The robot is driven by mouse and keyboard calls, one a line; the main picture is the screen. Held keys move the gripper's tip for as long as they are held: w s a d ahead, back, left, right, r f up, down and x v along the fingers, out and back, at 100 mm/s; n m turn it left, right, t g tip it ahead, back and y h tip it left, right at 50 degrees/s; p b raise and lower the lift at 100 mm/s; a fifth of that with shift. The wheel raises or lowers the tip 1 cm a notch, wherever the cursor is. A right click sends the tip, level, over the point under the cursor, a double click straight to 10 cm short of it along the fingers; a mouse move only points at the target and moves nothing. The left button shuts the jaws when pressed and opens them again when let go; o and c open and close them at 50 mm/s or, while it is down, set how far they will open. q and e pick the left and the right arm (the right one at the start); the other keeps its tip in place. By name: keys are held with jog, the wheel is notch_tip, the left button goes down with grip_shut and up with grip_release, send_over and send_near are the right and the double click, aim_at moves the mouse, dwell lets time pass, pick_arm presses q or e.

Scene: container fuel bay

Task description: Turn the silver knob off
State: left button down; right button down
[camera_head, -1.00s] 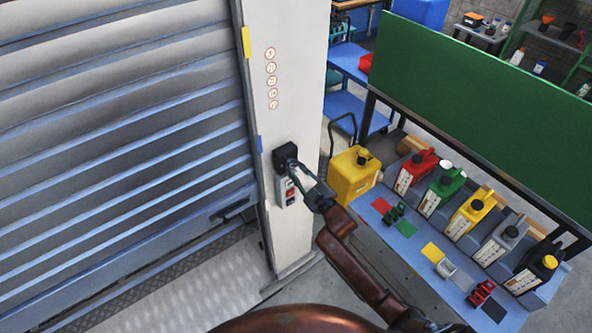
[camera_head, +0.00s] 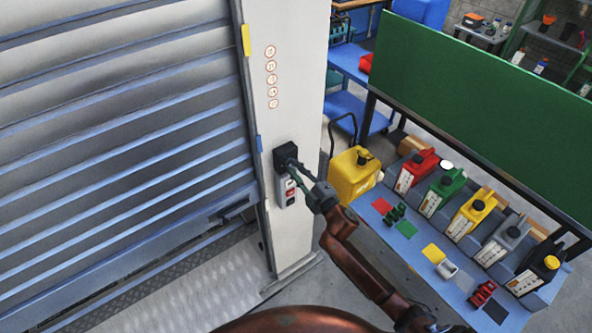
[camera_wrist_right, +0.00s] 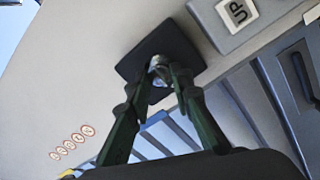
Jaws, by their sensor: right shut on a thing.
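The silver knob (camera_wrist_right: 158,70) sits on a black square plate (camera_wrist_right: 185,45) in the right wrist view. In the head view the black plate (camera_head: 286,153) is fixed to the white pillar. My right gripper (camera_wrist_right: 163,75) is shut on the silver knob, with a fingertip on either side of it. In the head view my right gripper (camera_head: 296,168) reaches the plate from the lower right and hides the knob. My left gripper is in neither view.
A ribbed shutter (camera_head: 120,130) is left of the pillar. A blue bench (camera_head: 408,229) with several coloured canisters stands at right.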

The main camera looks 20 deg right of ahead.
jog(key=c, duration=1.7)
grip_release()
jog(key=v, duration=1.2)
